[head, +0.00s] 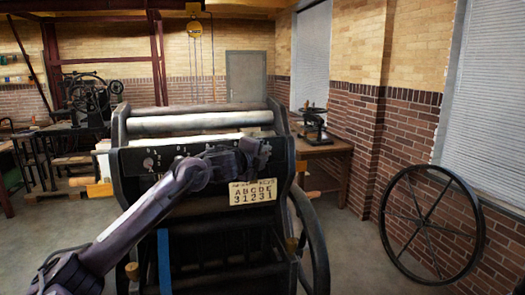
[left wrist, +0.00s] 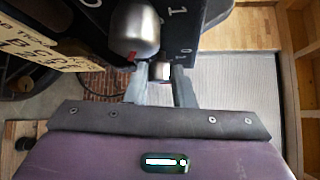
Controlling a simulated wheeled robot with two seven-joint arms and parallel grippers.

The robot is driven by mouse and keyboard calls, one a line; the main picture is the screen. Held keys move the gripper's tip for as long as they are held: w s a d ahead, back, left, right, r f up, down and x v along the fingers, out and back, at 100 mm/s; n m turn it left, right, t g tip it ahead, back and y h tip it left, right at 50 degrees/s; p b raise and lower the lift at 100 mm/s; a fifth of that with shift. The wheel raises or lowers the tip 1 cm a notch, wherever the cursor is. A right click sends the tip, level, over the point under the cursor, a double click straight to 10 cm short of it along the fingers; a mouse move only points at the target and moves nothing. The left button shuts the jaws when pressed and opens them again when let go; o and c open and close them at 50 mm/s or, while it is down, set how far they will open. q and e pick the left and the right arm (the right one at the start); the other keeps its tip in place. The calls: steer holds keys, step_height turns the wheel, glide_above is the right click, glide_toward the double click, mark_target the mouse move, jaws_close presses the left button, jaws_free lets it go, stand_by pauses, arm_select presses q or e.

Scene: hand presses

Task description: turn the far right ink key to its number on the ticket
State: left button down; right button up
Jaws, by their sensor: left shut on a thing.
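The press's black key panel (head: 160,160) faces me, with white numbers and a pale key (head: 148,162) at its left end. The ticket (head: 253,192) under the right end reads A B C D E over 3 1 2 3 1, so E is 1. My left gripper (head: 262,150) is at the panel's right end and hides the far right key in the head view. In the left wrist view a silver key (left wrist: 135,32) with a red mark is at the fingertips (left wrist: 159,72), and the gripper is shut. A white 1 shows beside it. Its exact setting is unclear. My right gripper is out of view.
A dark handwheel (head: 317,245) stands at the press's right side. A large spoked wheel (head: 432,222) leans on the brick wall at right. A wooden table (head: 325,150) with a small press stands behind. Floor between is clear.

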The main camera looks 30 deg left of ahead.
arm_select(q)
steer(key=shift+w+d+r+m+g+y+p, duration=0.2)
steer(key=shift+m+g+p, duration=0.55)
steer(key=shift+p, duration=1.05)
steer(key=shift+s+a+r+m+g+y+p, duration=0.15)
steer(key=shift+m+g+y+p, duration=0.25)
steer(key=shift+g+p, duration=0.95)
steer(key=shift+w+d+r+m+g+y+p, duration=0.15)
steer(key=shift+m+g+p, duration=0.4)
steer(key=shift+p, duration=1.7)
steer(key=shift+a+f, duration=0.1)
steer(key=shift+f, duration=0.1)
steer(key=c, duration=1.2)
jaws_free()
steer(key=shift+c, duration=0.2)
